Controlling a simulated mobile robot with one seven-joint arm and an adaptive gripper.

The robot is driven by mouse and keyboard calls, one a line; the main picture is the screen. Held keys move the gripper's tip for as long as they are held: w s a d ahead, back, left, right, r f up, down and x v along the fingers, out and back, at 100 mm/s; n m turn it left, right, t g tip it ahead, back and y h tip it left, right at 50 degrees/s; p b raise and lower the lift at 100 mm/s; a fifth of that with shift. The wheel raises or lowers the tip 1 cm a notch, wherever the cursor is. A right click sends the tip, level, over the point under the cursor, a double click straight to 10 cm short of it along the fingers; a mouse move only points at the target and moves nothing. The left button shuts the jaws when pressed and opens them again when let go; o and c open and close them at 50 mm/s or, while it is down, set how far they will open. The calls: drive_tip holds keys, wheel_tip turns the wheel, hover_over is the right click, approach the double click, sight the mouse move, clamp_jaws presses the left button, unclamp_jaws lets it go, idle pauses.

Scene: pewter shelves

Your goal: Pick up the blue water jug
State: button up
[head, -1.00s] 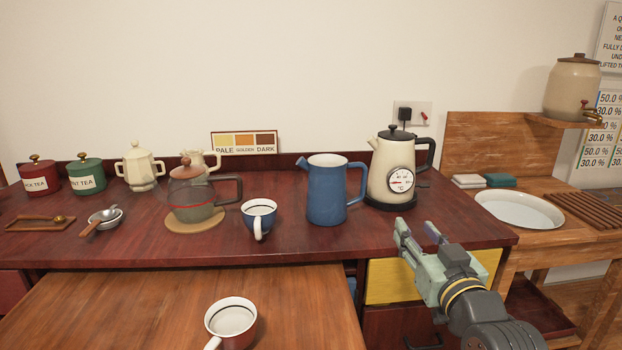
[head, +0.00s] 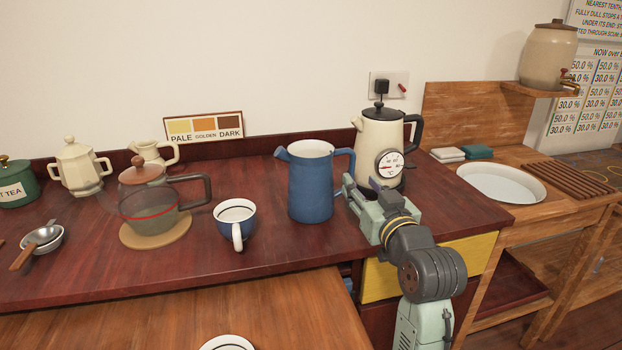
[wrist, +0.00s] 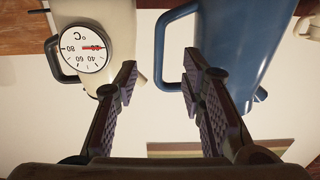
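The blue water jug (head: 311,186) stands upright on the dark red counter, its handle on the right side. In the wrist view the jug (wrist: 236,45) is at the upper right, with its blue handle (wrist: 160,50) reaching between my fingers' lines, beyond the tips. My gripper (head: 361,187) is just right of the jug's handle, in front of the cream kettle. In the wrist view my gripper (wrist: 158,80) is open, with two padded fingers apart and nothing visibly held between them. I cannot tell whether a finger touches the handle.
The cream kettle (head: 375,136) with a dial stands close behind my gripper. A blue cup (head: 235,219) and a glass teapot (head: 150,203) are left of the jug. A white basin (head: 494,184) is at the right. The counter front before the jug is clear.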

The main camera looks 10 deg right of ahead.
sight(353, 171)
drive_tip(key=w, duration=0.1)
drive_tip(key=w+p, duration=0.1)
drive_tip(key=w, duration=0.1)
drive_tip(key=w+p, duration=0.1)
drive_tip(key=w, duration=0.1)
drive_tip(key=shift+r, duration=0.25)
drive_tip(key=shift+w+f, duration=0.1)
drive_tip(key=shift+w, duration=0.25)
drive_tip(key=shift+c, duration=0.2)
clamp_jaws()
idle(0.5)
